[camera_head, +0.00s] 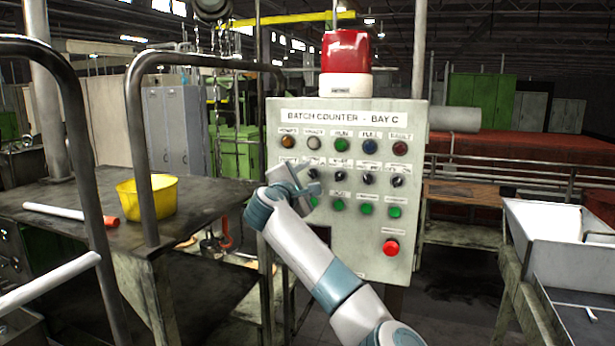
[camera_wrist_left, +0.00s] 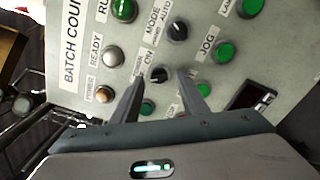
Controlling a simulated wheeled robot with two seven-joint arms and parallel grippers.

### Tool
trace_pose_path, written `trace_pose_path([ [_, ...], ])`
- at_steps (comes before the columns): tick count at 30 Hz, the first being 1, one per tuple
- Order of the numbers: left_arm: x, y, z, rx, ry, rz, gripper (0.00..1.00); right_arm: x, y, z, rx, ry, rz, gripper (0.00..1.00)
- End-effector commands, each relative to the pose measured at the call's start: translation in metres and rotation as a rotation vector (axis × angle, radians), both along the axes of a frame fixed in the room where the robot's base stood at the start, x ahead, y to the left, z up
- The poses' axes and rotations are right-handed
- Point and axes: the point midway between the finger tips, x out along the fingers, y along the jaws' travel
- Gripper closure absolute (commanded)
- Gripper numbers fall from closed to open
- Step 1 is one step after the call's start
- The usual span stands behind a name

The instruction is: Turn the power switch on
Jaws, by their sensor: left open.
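The grey control panel (camera_head: 350,250), titled "BATCH COUNTER - BAY C", faces me. In the left wrist view, a dark rotary switch (camera_wrist_left: 158,73) with an "ON" label stands between my left fingertips (camera_wrist_left: 160,84). The fingers are open, one on each side of it; whether they touch it is not clear. Its other label is too small to read, and its pointer position is hard to tell. In the head view my left gripper (camera_head: 297,182) is at the panel's left side and hides part of the switch row. My right gripper is out of view.
A similar "MODE" switch (camera_wrist_left: 177,30) and a green "JOG" button (camera_wrist_left: 223,52) sit close by. A red button (camera_head: 391,247) is low on the panel. A bench with a yellow bucket (camera_head: 148,197) stands left; a pale tray (camera_head: 545,225) stands right.

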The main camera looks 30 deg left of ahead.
Motion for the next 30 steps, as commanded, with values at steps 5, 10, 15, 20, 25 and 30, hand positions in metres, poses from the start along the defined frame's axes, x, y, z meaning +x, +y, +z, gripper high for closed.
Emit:
trace_pose_path([
  [5, 0.000, 0.000, 0.000, 0.000, 0.000, 0.000, 0.69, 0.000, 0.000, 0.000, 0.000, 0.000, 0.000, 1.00],
  [10, 0.000, 0.000, 0.000, 0.000, 0.000, 0.000, 1.00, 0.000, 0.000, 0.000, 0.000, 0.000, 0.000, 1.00],
  [15, 0.000, 0.000, -0.001, 0.003, 0.002, 0.000, 1.00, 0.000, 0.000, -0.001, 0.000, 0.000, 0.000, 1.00],
  [20, 0.000, 0.000, -0.002, 0.024, 0.008, 0.000, 1.00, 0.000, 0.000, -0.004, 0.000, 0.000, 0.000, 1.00],
  [25, -0.001, 0.001, -0.003, 0.081, 0.021, 0.001, 1.00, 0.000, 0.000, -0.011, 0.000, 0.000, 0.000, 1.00],
  [30, -0.001, 0.001, -0.004, 0.181, 0.045, 0.001, 1.00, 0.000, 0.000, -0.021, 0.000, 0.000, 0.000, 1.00],
])
